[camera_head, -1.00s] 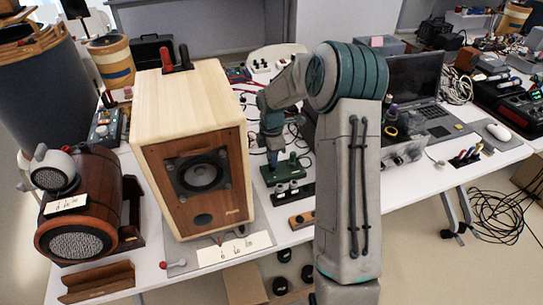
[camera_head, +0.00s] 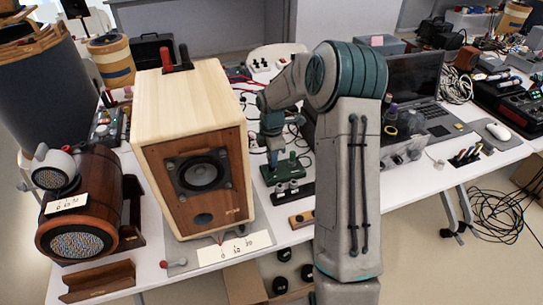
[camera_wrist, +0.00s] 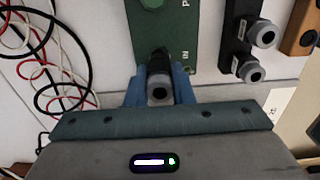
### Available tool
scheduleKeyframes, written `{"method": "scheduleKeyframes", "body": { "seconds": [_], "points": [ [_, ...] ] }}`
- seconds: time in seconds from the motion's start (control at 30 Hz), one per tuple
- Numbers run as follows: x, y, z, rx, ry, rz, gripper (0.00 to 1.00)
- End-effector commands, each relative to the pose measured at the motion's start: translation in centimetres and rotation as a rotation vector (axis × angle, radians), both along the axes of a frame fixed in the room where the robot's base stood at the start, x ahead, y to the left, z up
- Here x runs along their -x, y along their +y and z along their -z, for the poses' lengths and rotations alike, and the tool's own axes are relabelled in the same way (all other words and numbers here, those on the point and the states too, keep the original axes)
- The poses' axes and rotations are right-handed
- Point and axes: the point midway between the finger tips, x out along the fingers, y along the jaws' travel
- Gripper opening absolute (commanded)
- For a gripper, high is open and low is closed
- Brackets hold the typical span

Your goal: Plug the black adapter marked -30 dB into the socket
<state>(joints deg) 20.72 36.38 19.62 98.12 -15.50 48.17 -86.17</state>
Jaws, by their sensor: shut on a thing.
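My gripper (camera_wrist: 159,86) is shut on a black adapter (camera_wrist: 158,72) with a grey ring-shaped end, held between its blue fingers. No marking on the adapter can be read. In the wrist view the adapter is at the lower edge of a green box (camera_wrist: 205,40) beside the letters IN. Its far end and any socket behind it are hidden, so I cannot tell whether it is seated. In the head view my gripper (camera_head: 273,156) is over the green box (camera_head: 289,171), right of the wooden speaker; the adapter is too small to make out.
A black holder (camera_wrist: 232,35) with two grey-ended black adapters (camera_wrist: 257,35) lies right of the green box. The large wooden speaker (camera_head: 215,145) stands close to the left. Loose red, white and black cables (camera_wrist: 60,60) lie left. A laptop (camera_head: 425,85) stands further right.

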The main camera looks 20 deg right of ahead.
Motion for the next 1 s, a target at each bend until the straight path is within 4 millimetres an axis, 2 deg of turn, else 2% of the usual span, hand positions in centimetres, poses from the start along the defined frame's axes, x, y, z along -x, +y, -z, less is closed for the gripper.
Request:
{"method": "scheduleKeyframes", "body": {
  "seconds": [0.93,0.97,1.0],
  "points": [
    [0.1,0.0,1.9,0.0,0.003,0.0,0.0],
    [0.1,0.0,1.8,0.0,0.003,0.0,0.29],
    [0.1,0.0,1.8,0.0,0.002,0.0,0.41]
  ]
}}
